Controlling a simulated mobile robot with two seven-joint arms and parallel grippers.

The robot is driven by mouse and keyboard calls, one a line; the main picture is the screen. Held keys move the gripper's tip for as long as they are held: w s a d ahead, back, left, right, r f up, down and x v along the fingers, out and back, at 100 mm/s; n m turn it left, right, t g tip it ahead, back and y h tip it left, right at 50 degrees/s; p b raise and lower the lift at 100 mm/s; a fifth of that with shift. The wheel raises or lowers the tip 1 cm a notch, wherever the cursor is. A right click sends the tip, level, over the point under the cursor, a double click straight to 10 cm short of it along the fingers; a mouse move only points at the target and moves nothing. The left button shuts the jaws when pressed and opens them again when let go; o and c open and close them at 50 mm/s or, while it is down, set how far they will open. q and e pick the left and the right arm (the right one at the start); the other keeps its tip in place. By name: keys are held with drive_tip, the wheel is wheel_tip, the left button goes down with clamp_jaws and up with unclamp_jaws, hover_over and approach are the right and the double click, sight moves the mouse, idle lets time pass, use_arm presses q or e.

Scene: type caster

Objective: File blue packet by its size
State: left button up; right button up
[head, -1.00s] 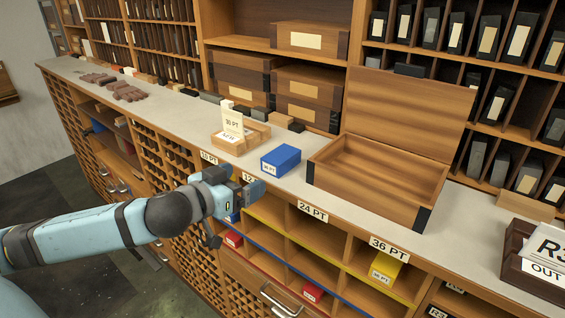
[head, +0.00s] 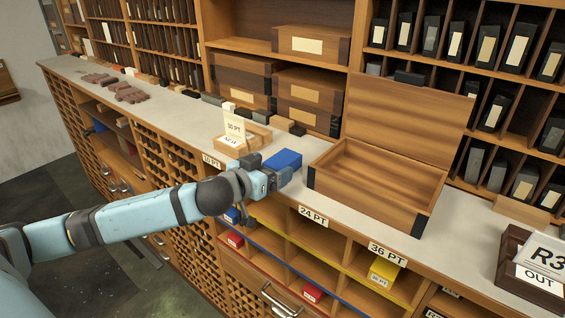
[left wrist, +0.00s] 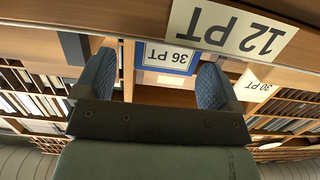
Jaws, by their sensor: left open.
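The blue packet (head: 283,160) lies on the grey counter, left of the open wooden box. Its front label reads 36 PT in the left wrist view (left wrist: 170,57), which shows it upside down. My left gripper (head: 276,178) is open and at the packet's near side, partly covering it in the head view. In the left wrist view, my fingers (left wrist: 157,66) stand on either side of the packet's label; contact cannot be told. The cubbies below the counter carry size labels, including 24 PT (head: 312,216) and 36 PT (head: 387,254). My right gripper is out of view.
The open wooden box (head: 372,190) stands right of the packet. A wooden holder with a card (head: 234,130) stands to its left. Cubby rows have yellow, blue and red edges. A yellow packet (head: 383,272) sits under 36 PT; a red packet (head: 312,291) sits lower. A dark OUT tray (head: 510,250) is far right.

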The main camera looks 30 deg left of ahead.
sight(282, 159)
use_arm(q)
drive_tip(key=w+p, duration=0.1)
drive_tip(key=w, duration=0.2)
drive_tip(key=shift+w+f, duration=0.1)
drive_tip(key=shift+w, duration=0.3)
drive_tip(key=shift+w+f, duration=0.2)
drive_tip(key=shift+w, duration=0.2)
drive_tip(key=c, duration=1.4)
drive_tip(key=shift+c, duration=0.2)
drive_tip(key=shift+r, duration=0.2)
